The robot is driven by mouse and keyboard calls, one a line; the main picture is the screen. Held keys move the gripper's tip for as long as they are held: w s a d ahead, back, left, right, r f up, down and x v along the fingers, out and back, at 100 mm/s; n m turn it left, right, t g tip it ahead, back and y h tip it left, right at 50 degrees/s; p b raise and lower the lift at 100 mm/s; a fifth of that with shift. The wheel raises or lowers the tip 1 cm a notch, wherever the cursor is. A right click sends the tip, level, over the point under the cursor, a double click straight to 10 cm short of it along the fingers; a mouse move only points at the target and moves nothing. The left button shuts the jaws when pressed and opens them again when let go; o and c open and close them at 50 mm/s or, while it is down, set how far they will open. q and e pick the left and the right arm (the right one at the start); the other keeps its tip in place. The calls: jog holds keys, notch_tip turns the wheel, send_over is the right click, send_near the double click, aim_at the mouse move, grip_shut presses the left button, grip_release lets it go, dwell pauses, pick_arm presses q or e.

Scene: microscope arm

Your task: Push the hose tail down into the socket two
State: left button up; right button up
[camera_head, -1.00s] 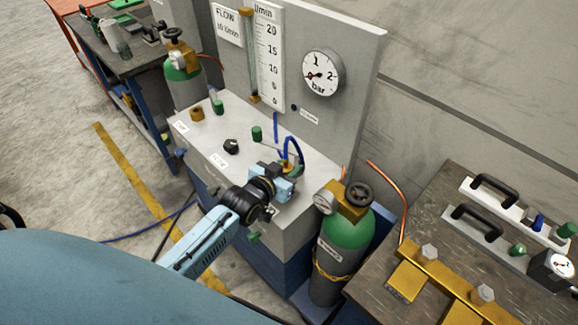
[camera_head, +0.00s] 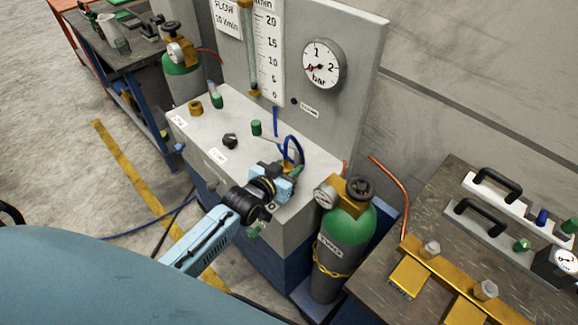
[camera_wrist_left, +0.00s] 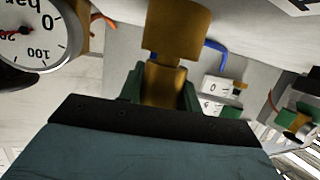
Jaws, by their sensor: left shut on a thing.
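My left gripper (camera_head: 288,178) is over the near right part of the grey bench top (camera_head: 205,130), shut on a brass fitting that appears to be the hose tail. In the left wrist view this brass hose tail (camera_wrist_left: 176,35) sits between the green-edged fingers (camera_wrist_left: 163,95). A blue hose (camera_head: 292,147) loops up beside the gripper; a piece of it (camera_wrist_left: 215,46) shows in the left wrist view. Brass-and-green fittings (camera_wrist_left: 298,122) stand near white number labels (camera_wrist_left: 212,107); I cannot tell which is socket two, nor whether the tail touches it. My right gripper is not in view.
A green gas cylinder (camera_head: 345,242) with brass valve and gauge stands just right of the gripper. The upright flow panel (camera_head: 350,30) with its bar gauge (camera_head: 323,64) rises behind. A black knob (camera_head: 230,141) and green cap (camera_head: 256,128) stand on the bench top.

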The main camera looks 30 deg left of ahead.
pick_arm(q)
jog(key=shift+f, duration=0.25)
jog(key=o, duration=1.2)
jog(key=shift+c, duration=0.2)
jog(key=v, duration=1.3)
jog(key=shift+s, duration=0.2)
